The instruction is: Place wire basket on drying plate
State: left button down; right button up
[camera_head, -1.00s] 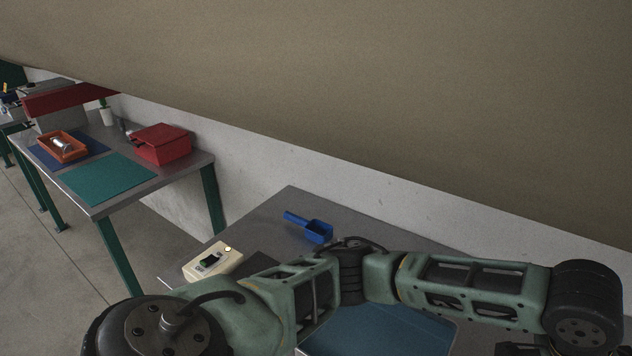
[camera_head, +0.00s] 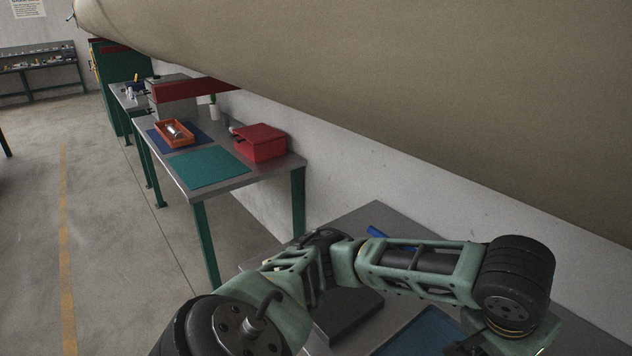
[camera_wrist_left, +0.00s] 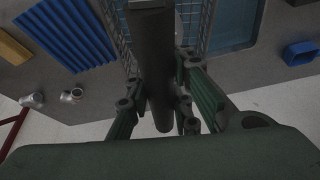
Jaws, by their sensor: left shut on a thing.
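In the left wrist view, my left gripper (camera_wrist_left: 160,95) is shut around a dark round bar (camera_wrist_left: 154,45), which looks like the handle of the wire basket. Grey wire mesh of the wire basket (camera_wrist_left: 188,22) shows on both sides of the bar, and the rest of it is hidden behind the bar or out of frame. A blue ribbed plate (camera_wrist_left: 65,35), perhaps the drying plate, lies on the grey table at the upper left, beside the mesh. In the head view my left arm reaches across the bottom, and the basket does not show. My right gripper is not in view.
A flat blue mat (camera_head: 425,335) and a blue scoop (camera_wrist_left: 300,52) lie on the near table. Two metal fittings (camera_wrist_left: 70,95) and a yellow block (camera_wrist_left: 12,48) are at the left.

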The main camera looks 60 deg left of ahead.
aim_at(334, 294)
jog(key=j+u, duration=0.2)
jog(key=u, duration=0.15)
jog(key=j+u, duration=0.2)
jog(key=u, duration=0.2)
jog(key=j+u, duration=0.2)
jog(key=u, duration=0.65)
